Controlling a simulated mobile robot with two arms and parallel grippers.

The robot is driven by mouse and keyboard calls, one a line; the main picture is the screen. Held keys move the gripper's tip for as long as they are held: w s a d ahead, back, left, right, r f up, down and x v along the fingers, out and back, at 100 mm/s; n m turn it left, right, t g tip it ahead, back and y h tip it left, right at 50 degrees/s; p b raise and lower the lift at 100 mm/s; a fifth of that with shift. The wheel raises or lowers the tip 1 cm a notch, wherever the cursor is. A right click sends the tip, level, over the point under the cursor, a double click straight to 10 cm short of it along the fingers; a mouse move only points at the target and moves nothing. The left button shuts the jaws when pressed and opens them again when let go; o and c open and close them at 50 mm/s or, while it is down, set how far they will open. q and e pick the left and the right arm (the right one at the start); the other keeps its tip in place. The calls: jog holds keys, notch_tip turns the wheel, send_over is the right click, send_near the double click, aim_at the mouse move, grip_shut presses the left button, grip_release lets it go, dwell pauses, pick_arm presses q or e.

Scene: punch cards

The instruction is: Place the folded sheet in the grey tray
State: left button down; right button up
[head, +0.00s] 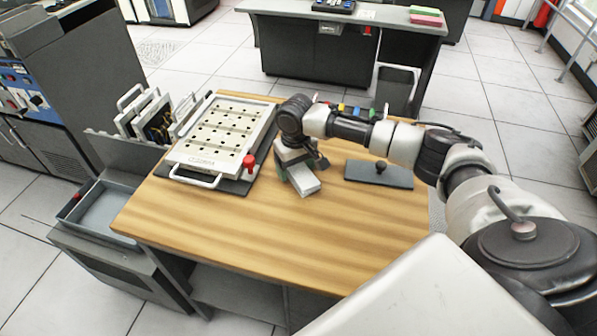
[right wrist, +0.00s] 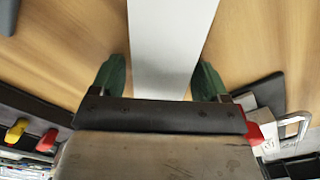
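The folded sheet (head: 304,181) is a white strip under my right gripper (head: 297,172), over the middle of the wooden table. My left gripper is not in view.
A white perforated panel (head: 222,134) with a handle and red knob (head: 249,161) lies at the table's left. A dark grey plate with a black knob (head: 380,167) lies to the right. Upright white-handled racks (head: 150,115) stand beyond the tray. The front of the wooden table (head: 240,235) is clear.

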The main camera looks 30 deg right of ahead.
jog(key=c, duration=0.8)
